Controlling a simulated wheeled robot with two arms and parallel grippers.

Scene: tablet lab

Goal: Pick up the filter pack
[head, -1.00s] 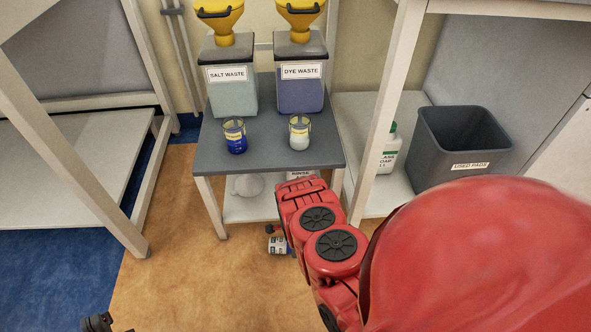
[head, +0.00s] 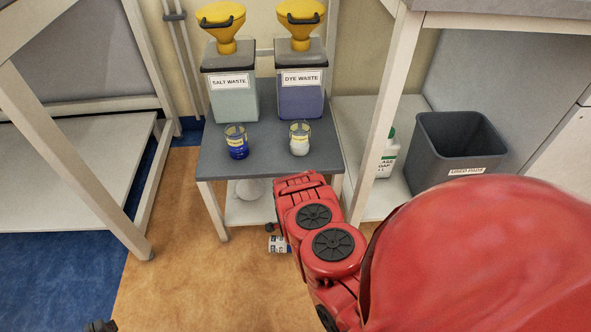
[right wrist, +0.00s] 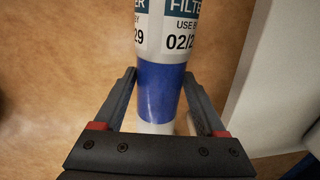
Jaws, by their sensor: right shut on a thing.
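The filter pack (right wrist: 160,90) is a white cylinder with a blue band and a printed label with "FILTER" on it. In the right wrist view it stands between the two fingers of my right gripper (right wrist: 160,78), which is shut on it. In the head view a small part of the pack (head: 279,244) shows beside my red right arm, which hides the rest. My left gripper (head: 101,326) shows only as a dark piece at the bottom edge; its fingers cannot be made out.
A grey side table (head: 265,165) holds the salt waste (head: 235,100) and dye waste (head: 300,95) containers and two small beakers, one blue (head: 237,146) and one pale (head: 299,145). A grey bin (head: 455,150) and a white bottle (head: 386,160) stand at right. Tan floor is open at left.

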